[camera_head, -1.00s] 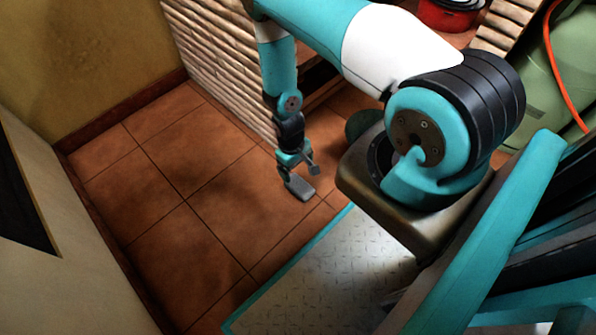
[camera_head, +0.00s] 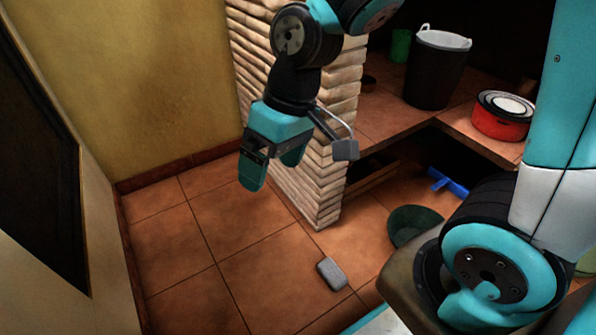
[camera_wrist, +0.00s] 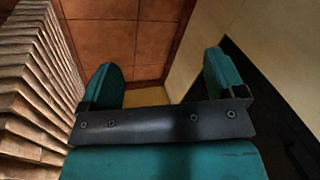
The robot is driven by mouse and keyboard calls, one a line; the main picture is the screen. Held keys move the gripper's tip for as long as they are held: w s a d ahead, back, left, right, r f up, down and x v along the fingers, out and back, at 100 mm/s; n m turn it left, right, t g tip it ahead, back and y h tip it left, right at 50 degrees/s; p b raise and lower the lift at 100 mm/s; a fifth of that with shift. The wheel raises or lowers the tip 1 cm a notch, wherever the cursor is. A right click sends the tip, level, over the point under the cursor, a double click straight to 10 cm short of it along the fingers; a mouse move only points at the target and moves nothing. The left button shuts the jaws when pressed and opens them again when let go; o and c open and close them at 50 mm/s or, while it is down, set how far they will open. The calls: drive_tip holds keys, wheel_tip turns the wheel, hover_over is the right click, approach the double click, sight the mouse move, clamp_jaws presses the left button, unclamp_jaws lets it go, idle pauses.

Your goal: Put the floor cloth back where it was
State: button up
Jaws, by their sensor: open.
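A small grey folded cloth (camera_head: 332,274), which looks like the floor cloth, lies flat on the terracotta tiles in front of the brick pillar's end. My gripper (camera_head: 272,170) is raised well above the floor, up and to the left of the cloth in the head view, beside the brick wall. Its two teal fingers are apart. The wrist view also shows my gripper (camera_wrist: 163,80) with nothing between its fingers, only tiles and wall beyond. The cloth is not visible in the wrist view.
A brick pillar (camera_head: 290,130) stands close to my gripper. A counter holds a black bucket (camera_head: 436,72) and red pots (camera_head: 499,119). Under it lie a dark green bowl (camera_head: 415,226) and a blue object (camera_head: 446,182). The tiles at left (camera_head: 185,245) are clear.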

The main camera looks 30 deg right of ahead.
drive_tip(key=s+a+r+n, duration=0.1)
drive_tip(key=s+r+n, duration=0.1)
drive_tip(key=s+r, duration=0.4)
drive_tip(key=s, duration=0.3)
drive_tip(key=shift+s+a+y, duration=0.25)
drive_tip(key=shift+y, duration=0.05)
